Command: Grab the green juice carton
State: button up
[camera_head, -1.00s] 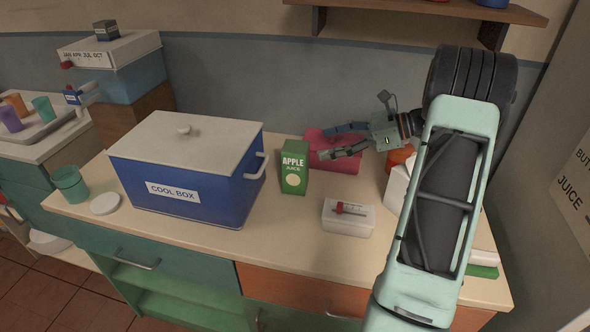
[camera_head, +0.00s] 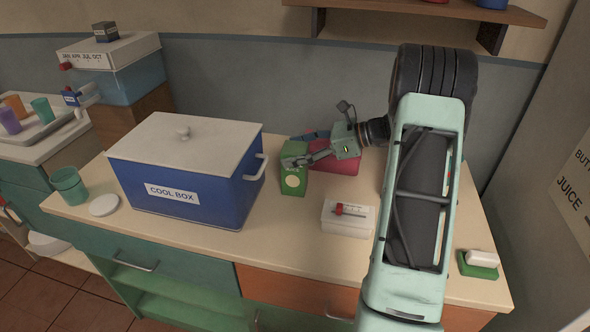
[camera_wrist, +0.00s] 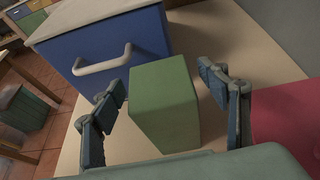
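The green juice carton (camera_head: 293,182) stands upright on the counter, just right of the blue cool box. My gripper (camera_head: 297,149) is at the carton's upper part, and one finger crosses in front of its top and label. In the wrist view the carton (camera_wrist: 164,108) lies between the two fingers of my gripper (camera_wrist: 170,92). The fingers are spread, with a visible gap on the carton's right side. The left finger is close to the carton; I cannot tell whether it touches.
The blue cool box (camera_head: 200,190) with a white lid stands close left of the carton. A red item (camera_head: 335,163) lies behind and right. A white box with a red-marked gauge (camera_head: 347,216) is in front. A green sponge-like block (camera_head: 478,265) lies at the right.

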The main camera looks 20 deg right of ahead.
grip_shut()
jog(key=shift+r, duration=0.1)
dwell(0.4)
